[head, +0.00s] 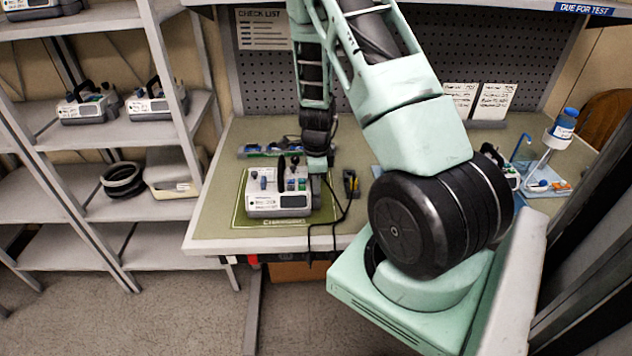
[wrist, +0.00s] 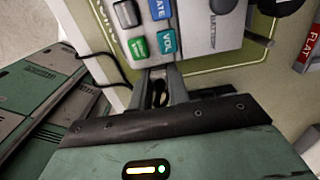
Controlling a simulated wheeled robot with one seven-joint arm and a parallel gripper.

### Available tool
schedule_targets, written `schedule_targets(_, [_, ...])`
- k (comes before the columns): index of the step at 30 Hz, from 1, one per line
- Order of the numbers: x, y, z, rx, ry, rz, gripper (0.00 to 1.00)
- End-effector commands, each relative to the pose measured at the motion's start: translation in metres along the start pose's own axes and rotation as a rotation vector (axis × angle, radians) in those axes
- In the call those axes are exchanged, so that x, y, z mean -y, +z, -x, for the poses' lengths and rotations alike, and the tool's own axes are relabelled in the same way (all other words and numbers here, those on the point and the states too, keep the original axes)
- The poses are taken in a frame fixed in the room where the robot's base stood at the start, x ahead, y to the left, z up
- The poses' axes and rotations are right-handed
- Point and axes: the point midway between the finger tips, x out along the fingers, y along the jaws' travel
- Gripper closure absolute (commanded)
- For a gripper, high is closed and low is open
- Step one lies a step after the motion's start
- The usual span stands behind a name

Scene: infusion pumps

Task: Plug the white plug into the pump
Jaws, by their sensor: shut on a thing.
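The pump (head: 279,204), a white and grey box with a black handle and coloured buttons, stands on the green mat on the bench. Its button face (wrist: 185,22) fills the top of the wrist view. My gripper (head: 317,180) points down at the pump's right side in the head view. In the wrist view my gripper (wrist: 158,78) has its fingers close together at the pump's edge. A black cable (wrist: 98,57) leads to the fingers and hangs over the bench front. The plug is mostly hidden between the fingers; I cannot tell whether it touches the pump.
A dark tool with yellow marks (head: 351,183) lies right of the mat (head: 240,218). A tray of coloured parts (head: 262,149) is behind the pump. Shelves (head: 95,190) hold other pumps at the left.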

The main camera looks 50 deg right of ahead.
Motion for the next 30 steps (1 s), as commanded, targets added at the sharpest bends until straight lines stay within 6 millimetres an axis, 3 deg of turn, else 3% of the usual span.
schedule_targets(25, [0.0000, 0.0000, -0.0048, 0.000, 0.000, 0.000, 1.00])
schedule_targets(26, [0.0000, 0.0000, -0.0048, 0.000, 0.000, 0.000, 0.74])
schedule_targets(27, [0.0000, 0.0000, -0.0048, 0.000, 0.000, 0.000, 0.63])
schedule_targets(28, [0.0001, 0.0000, -0.0048, 0.000, 0.000, 0.000, 0.57])
schedule_targets(30, [0.0000, 0.0000, -0.0048, 0.000, 0.000, 0.000, 0.57])
